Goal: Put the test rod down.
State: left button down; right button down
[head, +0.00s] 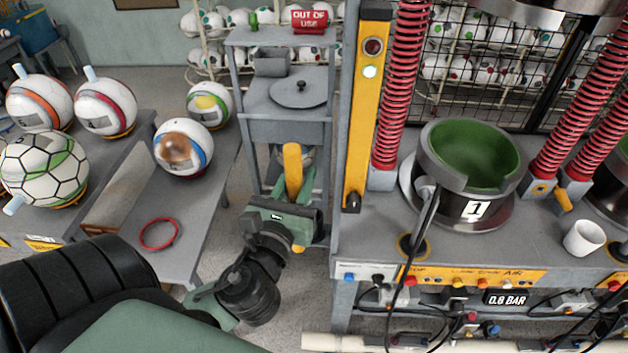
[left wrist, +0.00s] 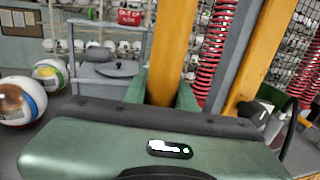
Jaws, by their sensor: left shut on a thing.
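The test rod (head: 292,160) is a yellow bar, standing roughly upright between the green fingers of my left gripper (head: 294,178). The gripper is shut on it. In the left wrist view the rod (left wrist: 162,60) rises from between the fingers and runs out of the top of the picture. In the head view the rod is in front of the grey stand, left of the press. I cannot tell its height above the floor. My right gripper is not in view.
A grey stand (head: 283,130) with a red out-of-use sign (head: 310,20) is behind the rod. At right is the press bench (head: 375,235) with a green-lined bowl (head: 470,160) and a white cup (head: 584,238). At left, tables hold several balls and a red ring (head: 159,234).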

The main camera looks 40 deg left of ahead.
pick_arm(q)
jog(key=b+x, duration=0.7)
jog(key=x, duration=0.6)
notch_tip(320, 180, down, 12)
jog(key=b, duration=0.2)
jog(key=shift+f, duration=0.25)
jog(key=c, duration=1.1)
grip_release()
jog(key=shift+c, duration=0.2)
